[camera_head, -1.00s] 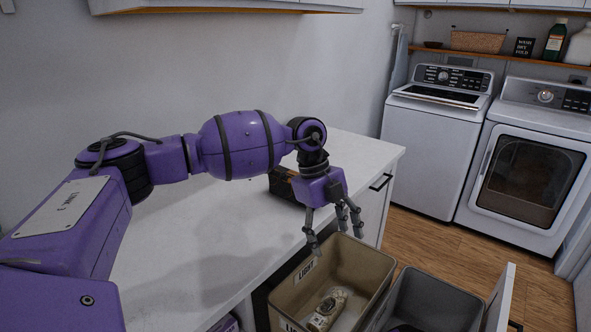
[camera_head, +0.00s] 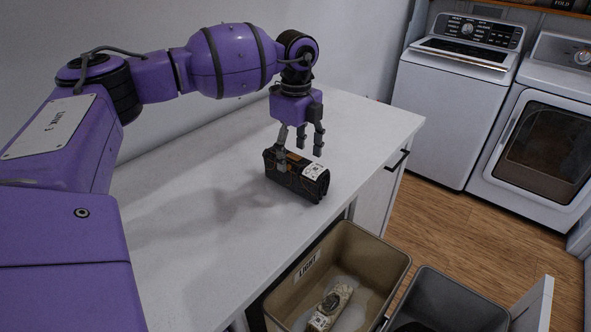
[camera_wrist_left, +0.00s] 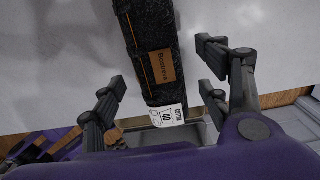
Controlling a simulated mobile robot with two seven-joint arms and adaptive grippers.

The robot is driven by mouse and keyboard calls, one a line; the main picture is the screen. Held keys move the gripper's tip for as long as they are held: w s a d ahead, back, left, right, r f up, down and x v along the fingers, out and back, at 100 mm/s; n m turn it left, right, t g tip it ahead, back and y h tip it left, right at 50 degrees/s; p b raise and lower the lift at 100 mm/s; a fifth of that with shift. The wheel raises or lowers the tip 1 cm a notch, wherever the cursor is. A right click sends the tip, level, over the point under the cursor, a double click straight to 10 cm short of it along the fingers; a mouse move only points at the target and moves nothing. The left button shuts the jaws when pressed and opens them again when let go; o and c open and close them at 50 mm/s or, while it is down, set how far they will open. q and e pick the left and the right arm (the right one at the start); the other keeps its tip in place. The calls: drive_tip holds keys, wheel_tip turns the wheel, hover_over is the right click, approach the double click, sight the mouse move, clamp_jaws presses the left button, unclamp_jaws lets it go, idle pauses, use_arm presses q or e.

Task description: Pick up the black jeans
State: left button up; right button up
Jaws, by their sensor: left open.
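The black jeans (camera_head: 292,177) lie folded into a compact bundle on the white countertop, with orange stitching, a brown patch and a white tag. My left gripper (camera_head: 298,157) is open and points down just above and behind the bundle. In the left wrist view, the jeans (camera_wrist_left: 152,55) run between the open fingers of my left gripper (camera_wrist_left: 165,85), with a gap on both sides. The fingers do not appear closed on the cloth. My right gripper is not in view.
A tan bin labelled LIGHT (camera_head: 313,268) holds a light-coloured bundle (camera_head: 331,306), below the counter front. A grey bin (camera_head: 437,292) stands beside it. A washer (camera_head: 445,115) and a dryer (camera_head: 540,150) stand at the back right. The countertop (camera_head: 215,225) is otherwise clear.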

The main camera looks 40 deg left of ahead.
sight(295, 170)
use_arm(q)
wheel_tip(295, 170, down, 5)
drive_tip(key=shift+a+f, duration=0.1)
drive_tip(key=shift+f, duration=0.05)
drive_tip(key=shift+c, duration=0.5)
clamp_jaws()
